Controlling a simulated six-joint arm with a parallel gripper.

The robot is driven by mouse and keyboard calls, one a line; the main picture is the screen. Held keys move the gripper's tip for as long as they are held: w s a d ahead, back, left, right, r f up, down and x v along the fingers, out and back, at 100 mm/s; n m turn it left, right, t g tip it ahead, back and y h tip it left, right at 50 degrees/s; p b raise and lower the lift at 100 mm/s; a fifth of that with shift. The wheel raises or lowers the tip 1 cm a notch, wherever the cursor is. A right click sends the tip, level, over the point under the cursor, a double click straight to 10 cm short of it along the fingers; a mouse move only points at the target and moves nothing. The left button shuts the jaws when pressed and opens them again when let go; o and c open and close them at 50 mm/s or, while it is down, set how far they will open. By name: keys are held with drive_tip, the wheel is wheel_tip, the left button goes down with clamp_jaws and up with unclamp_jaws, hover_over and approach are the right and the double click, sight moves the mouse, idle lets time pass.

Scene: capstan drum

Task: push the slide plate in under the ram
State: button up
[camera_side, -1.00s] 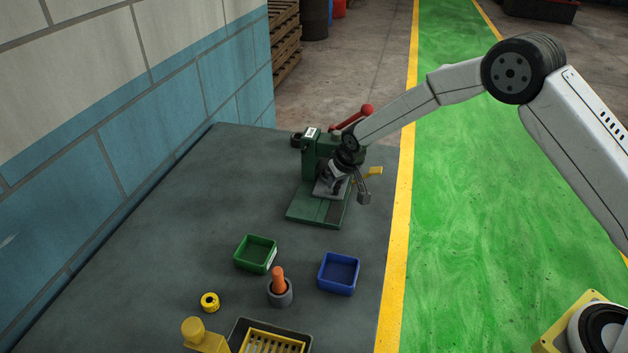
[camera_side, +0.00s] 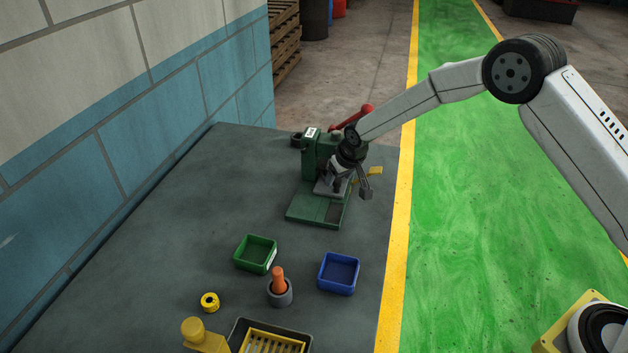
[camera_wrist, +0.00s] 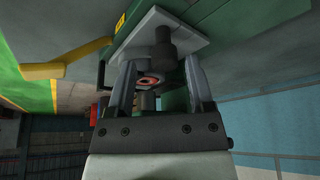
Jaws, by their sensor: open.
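The green press (camera_side: 312,160) stands at the back of the grey table, with a red-knobbed lever (camera_side: 366,112) on top. Its slide plate (camera_side: 328,189) is a light grey plate low on the green base (camera_side: 316,213). The plate also shows in the wrist view (camera_wrist: 204,42), with a dark round post on it. My gripper (camera_side: 352,190) is at the press, over the plate's right side. In the wrist view my gripper (camera_wrist: 160,72) has its two fingers apart, either side of the post and a reddish ring (camera_wrist: 150,81). I cannot tell whether a finger touches the plate. My wrist hides the ram.
A yellow handle (camera_side: 375,171) sticks out right of the press. In front are a green bin (camera_side: 240,252), a blue bin (camera_side: 327,286), a grey cup (camera_side: 280,297) with an orange peg and a yellow ring (camera_side: 204,300). The table left of the press is clear.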

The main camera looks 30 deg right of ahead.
drive_tip(key=v, duration=0.7)
drive_tip(key=shift+a+r, duration=0.15)
drive_tip(key=shift+r, duration=0.05)
drive_tip(key=shift+s, duration=0.15)
drive_tip(key=s+d+r+g, duration=0.1)
drive_tip(key=s+d, duration=0.2)
drive_tip(key=s, duration=1.1)
drive_tip(key=s+d+r, duration=0.1)
drive_tip(key=s+d, duration=0.2)
drive_tip(key=s, duration=1.2)
drive_tip(key=shift+d+r+g, duration=0.2)
drive_tip(key=shift+r+g, duration=0.15)
drive_tip(key=shift+g, duration=0.05)
